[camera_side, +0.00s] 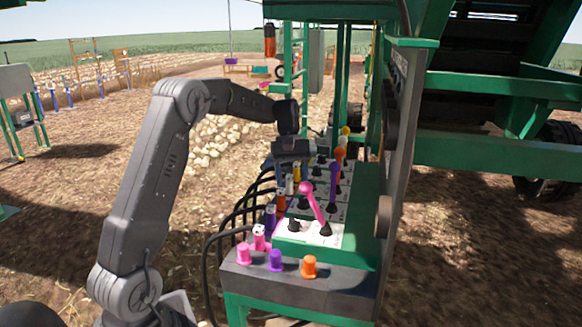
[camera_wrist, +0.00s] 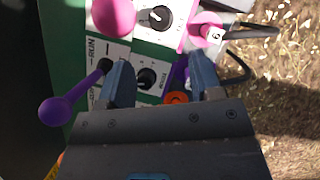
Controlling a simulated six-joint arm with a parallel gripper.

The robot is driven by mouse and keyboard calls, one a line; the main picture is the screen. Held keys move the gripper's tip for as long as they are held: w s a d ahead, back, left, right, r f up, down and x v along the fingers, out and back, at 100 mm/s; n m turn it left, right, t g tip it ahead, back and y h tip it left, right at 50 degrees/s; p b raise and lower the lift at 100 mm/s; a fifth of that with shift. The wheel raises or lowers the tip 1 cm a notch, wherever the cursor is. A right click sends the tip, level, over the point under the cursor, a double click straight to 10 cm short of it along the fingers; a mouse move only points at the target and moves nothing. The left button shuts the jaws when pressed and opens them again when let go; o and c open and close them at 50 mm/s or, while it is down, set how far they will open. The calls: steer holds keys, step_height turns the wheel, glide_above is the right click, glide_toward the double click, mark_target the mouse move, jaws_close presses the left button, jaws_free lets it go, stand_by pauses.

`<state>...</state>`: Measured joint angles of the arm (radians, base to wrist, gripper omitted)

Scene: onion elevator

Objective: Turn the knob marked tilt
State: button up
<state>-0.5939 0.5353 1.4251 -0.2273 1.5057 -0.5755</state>
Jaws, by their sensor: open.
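My gripper (camera_wrist: 163,78) is open, its two blue-grey fingers apart over the control panel. A small black knob (camera_wrist: 147,78) on a white plate lies between the fingers, nearer the left one; contact cannot be seen. Its label is too small to read. Another black knob (camera_wrist: 154,17) with a white pointer sits further up in the wrist view. I cannot tell which knob is marked tilt. In the side view, my gripper (camera_side: 293,148) is over the far part of the green control panel (camera_side: 360,215), hiding some of its controls.
A purple lever (camera_wrist: 58,108) stands left of the fingers, and a pink ball lever (camera_wrist: 113,15) above. An orange plug (camera_wrist: 176,98) lies near the right finger. The pink lever (camera_side: 312,203) and the orange button (camera_side: 309,266) are nearer the side camera. Black cables (camera_side: 232,215) loop along the panel's left.

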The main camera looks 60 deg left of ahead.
mark_target(295, 218)
steer(key=shift+v, duration=1.45)
steer(key=x, duration=1.4)
steer(key=shift+w+a, duration=0.1)
steer(key=shift+a, duration=0.1)
steer(key=shift+c, duration=0.2)
steer(key=c, duration=0.9)
steer(key=shift+m, duration=0.7)
steer(key=shift+g, duration=0.3)
